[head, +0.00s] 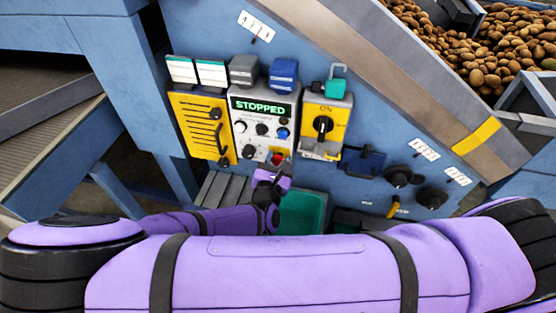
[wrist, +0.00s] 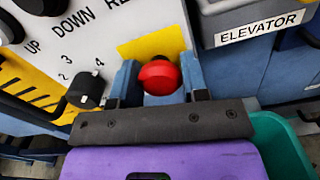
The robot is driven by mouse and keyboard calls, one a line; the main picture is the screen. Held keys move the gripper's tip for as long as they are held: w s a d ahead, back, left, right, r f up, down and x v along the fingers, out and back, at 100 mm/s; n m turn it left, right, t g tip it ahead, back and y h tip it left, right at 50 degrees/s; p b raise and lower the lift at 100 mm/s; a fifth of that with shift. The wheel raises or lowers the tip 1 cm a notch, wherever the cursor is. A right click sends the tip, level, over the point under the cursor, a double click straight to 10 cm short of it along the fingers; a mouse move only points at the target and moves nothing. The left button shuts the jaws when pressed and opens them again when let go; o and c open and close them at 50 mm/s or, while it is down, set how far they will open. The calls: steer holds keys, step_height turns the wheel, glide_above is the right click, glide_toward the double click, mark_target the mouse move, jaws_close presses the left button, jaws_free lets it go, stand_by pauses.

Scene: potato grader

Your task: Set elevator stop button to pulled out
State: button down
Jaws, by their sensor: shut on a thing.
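The elevator stop button (wrist: 160,76) is a red mushroom knob on a yellow plate (wrist: 152,43) at the lower right of the white control panel. In the head view the red button (head: 276,156) shows just above my gripper (head: 270,172). In the wrist view the two blue-grey fingers of my gripper (wrist: 160,84) stand on either side of the red knob and are shut on it. The knob's base and stem are mostly hidden, so I cannot tell whether it is pushed in or pulled out.
The panel's display (head: 260,106) reads STOPPED. A yellow box with a black rotary switch (head: 323,124) stands close to the right. A box labelled ELEVATOR (wrist: 262,28) is near my right finger. A green bin (head: 302,213) sits below.

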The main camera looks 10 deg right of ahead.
steer(key=shift+v, duration=0.9)
steer(key=c, duration=0.6)
jaws_free()
steer(key=shift+s, duration=0.1)
